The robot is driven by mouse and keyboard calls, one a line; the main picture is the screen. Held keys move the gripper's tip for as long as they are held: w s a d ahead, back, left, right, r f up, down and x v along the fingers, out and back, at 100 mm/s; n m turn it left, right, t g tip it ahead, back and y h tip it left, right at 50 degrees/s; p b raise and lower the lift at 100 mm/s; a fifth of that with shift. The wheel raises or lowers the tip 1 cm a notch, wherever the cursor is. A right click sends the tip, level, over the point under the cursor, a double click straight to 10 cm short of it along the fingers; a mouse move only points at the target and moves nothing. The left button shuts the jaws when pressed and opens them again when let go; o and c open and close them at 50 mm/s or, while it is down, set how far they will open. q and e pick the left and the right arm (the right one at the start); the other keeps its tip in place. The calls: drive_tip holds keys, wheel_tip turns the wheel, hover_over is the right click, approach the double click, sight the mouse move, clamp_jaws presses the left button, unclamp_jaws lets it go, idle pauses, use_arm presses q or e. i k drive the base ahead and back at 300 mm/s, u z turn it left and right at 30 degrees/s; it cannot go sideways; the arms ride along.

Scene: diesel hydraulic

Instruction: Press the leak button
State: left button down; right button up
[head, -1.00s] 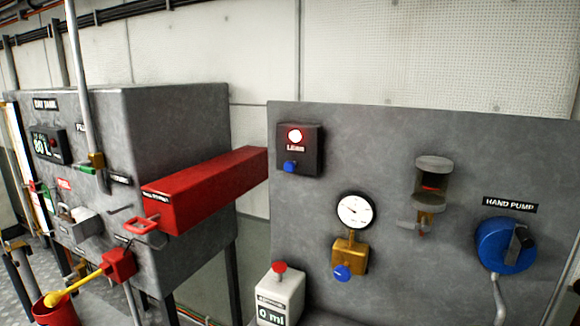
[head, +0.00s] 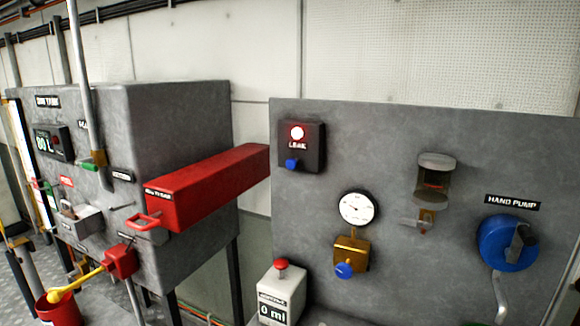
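The leak box (head: 314,147) is a dark box at the upper left of the grey panel. A blue button (head: 291,164) sticks out at the box's lower left. Nothing covers the button in the head view. Neither of my grippers is in view.
Right of the box are a white gauge (head: 358,208), a brass valve with a blue knob (head: 344,270), a glass cylinder (head: 433,180) and a blue hand pump (head: 508,243). A long red box (head: 205,188) juts from the grey tank (head: 180,120) at left. A red-topped counter (head: 281,295) stands below.

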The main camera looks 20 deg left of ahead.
sight(291, 164)
drive_tip(key=z, duration=2.9)
drive_tip(key=k, duration=1.15)
drive_tip(key=u, duration=1.6)
